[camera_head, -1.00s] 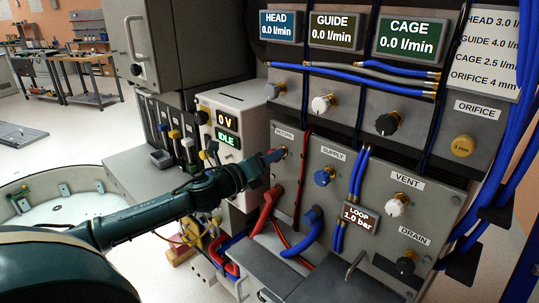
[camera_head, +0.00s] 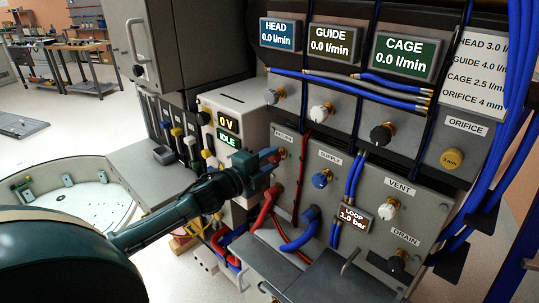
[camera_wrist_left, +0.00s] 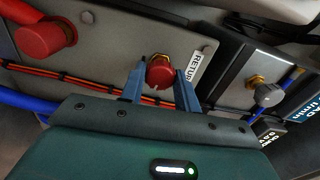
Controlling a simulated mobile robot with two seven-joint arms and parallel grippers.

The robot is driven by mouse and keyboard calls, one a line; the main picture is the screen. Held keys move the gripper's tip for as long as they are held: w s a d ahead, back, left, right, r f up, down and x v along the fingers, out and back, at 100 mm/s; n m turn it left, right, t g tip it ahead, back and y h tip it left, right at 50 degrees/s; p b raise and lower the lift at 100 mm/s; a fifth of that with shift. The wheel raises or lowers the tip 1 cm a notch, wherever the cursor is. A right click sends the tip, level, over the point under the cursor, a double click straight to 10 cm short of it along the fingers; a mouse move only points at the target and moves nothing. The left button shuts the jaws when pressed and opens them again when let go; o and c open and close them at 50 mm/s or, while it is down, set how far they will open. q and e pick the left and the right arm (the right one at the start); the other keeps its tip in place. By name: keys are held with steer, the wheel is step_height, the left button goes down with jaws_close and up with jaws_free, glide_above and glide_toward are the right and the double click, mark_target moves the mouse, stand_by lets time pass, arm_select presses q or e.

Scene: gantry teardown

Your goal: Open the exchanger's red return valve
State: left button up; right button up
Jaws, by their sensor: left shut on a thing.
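The red return valve knob (camera_wrist_left: 159,75) sits on a brass stem on the grey panel beside the RETURN label (camera_wrist_left: 196,66), in the left wrist view. My left gripper (camera_wrist_left: 161,82) has its two blue fingers on either side of the knob and is shut on it. In the head view my left gripper (camera_head: 270,158) is at the panel's upper left, just below the RETURN label (camera_head: 283,135), and largely hides the knob. A small white mark shows on the knob's face. My right gripper is not in view.
A blue supply knob (camera_head: 322,178), white vent knob (camera_head: 388,204) and black drain knob (camera_head: 397,262) share the panel. Red hoses (camera_head: 265,208) and a blue hose (camera_head: 305,232) run below. The display (camera_head: 228,140) reads IDLE, the loop gauge (camera_head: 354,212) 1.0 bar.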

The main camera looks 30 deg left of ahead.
arm_select(q)
steer(key=shift+n+p, duration=0.5)
steer(key=shift+n, duration=0.6)
steer(key=o, duration=1)
steer(key=shift+s+a+b, duration=0.25)
steer(key=shift+s+a, duration=0.15)
steer(key=shift+s, duration=1.75)
steer(key=shift+s+a+b, duration=0.3)
steer(key=shift+s+a, duration=0.05)
steer(key=shift+s, duration=1.85)
steer(key=shift+s+a+b, duration=0.25)
steer(key=shift+s+a, duration=0.15)
steer(key=shift+s, duration=1.75)
